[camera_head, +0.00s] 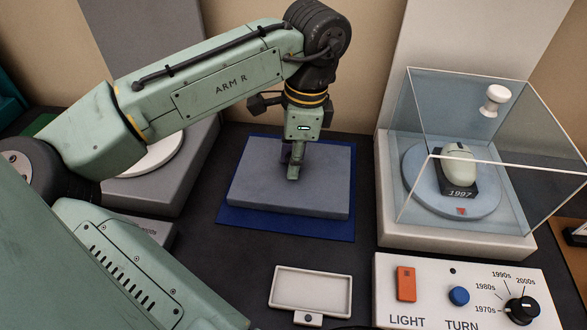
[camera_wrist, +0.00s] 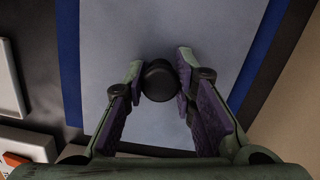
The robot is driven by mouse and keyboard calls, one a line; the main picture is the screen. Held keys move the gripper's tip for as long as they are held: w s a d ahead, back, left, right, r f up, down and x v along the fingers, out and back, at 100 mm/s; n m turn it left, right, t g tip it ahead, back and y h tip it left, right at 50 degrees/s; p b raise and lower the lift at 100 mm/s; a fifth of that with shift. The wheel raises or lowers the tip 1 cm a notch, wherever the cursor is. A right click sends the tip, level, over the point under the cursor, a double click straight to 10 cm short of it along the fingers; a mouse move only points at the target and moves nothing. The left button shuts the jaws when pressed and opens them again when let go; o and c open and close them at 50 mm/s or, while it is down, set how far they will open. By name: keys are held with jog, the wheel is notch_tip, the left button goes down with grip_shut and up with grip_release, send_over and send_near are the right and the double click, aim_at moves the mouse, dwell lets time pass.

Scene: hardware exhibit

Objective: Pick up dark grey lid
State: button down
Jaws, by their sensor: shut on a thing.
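The grey lid (camera_head: 255,185) is a flat, thick slab over a blue mat (camera_head: 285,225) in the middle of the counter. In the wrist view the lid (camera_wrist: 120,35) fills the middle, with a round black knob (camera_wrist: 160,82) on it. My gripper (camera_head: 293,172) points straight down at the lid's middle. In the wrist view my gripper (camera_wrist: 160,65) has its two fingers on either side of the knob, closed on it. Whether the lid is clear of the mat cannot be told.
A clear display case (camera_head: 470,140) with a computer mouse stands at right. In front are a control panel (camera_head: 450,290) with knobs and a small white tray (camera_head: 312,290). A grey pedestal (camera_head: 165,190) stands left behind my arm. Dark counter shows around the mat.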

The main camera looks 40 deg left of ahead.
dwell(0.3)
notch_tip(320, 180, up, 10)
jog(key=shift+r, duration=0.1)
notch_tip(320, 180, up, 5)
jog(key=p, duration=0.6)
jog(key=shift+s, duration=0.1)
dwell(0.4)
